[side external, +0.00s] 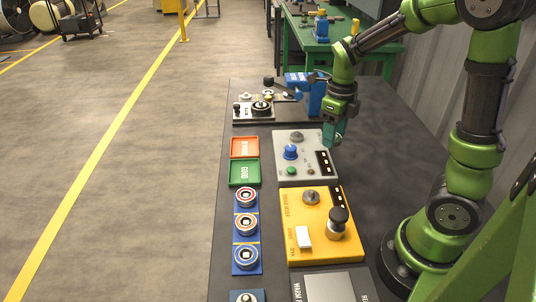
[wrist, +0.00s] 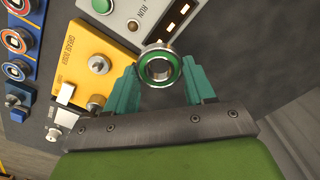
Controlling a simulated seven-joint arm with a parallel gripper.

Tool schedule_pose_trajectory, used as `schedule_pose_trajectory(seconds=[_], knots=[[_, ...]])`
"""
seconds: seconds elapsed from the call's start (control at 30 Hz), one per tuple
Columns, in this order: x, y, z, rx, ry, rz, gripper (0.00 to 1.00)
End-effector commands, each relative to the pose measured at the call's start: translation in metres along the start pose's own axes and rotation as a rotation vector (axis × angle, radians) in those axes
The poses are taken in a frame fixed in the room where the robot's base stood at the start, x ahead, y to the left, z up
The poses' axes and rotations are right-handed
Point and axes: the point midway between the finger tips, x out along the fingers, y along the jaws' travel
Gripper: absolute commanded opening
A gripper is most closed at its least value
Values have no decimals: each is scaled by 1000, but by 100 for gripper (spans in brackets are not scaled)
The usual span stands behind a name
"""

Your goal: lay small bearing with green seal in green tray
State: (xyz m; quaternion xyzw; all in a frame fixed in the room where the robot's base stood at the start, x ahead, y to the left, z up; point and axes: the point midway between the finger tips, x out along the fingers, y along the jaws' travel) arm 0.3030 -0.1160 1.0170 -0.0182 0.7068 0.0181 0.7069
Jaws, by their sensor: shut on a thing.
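My gripper (side external: 336,138) is at the right side of the grey control box, above the dark table. In the wrist view its teal fingers (wrist: 160,72) are shut on a small metal bearing with a green seal (wrist: 159,68), held between the fingertips. In the side view the bearing is too small and covered to make out. The green tray (side external: 245,184) lies left of the grey box, with a white label on its floor and nothing visible in it. My gripper is to the right of the tray and apart from it.
An orange tray (side external: 244,147) adjoins the green tray at the far side. Blue holders with ringed parts (side external: 246,225) line the near side. The grey box (side external: 299,169) with knobs stands between gripper and trays; a yellow box (side external: 318,235) is nearer. A blue vise-like device (side external: 313,93) stands behind.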

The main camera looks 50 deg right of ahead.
Motion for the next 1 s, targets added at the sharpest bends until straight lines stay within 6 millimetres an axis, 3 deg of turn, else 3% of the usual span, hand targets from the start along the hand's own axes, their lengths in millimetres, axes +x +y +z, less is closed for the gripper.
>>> schedule_pose_trajectory(seconds=[0.27,0.37,0.57,0.7,0.8,1.0], knots=[[4,2,0,-6,2,0,20],[10,7,12,-38,2,-1,20],[20,37,78,-268,2,0,20],[28,76,132,-518,1,1,20],[30,104,161,-680,0,2,20],[21,132,190,-878,-3,0,20]])
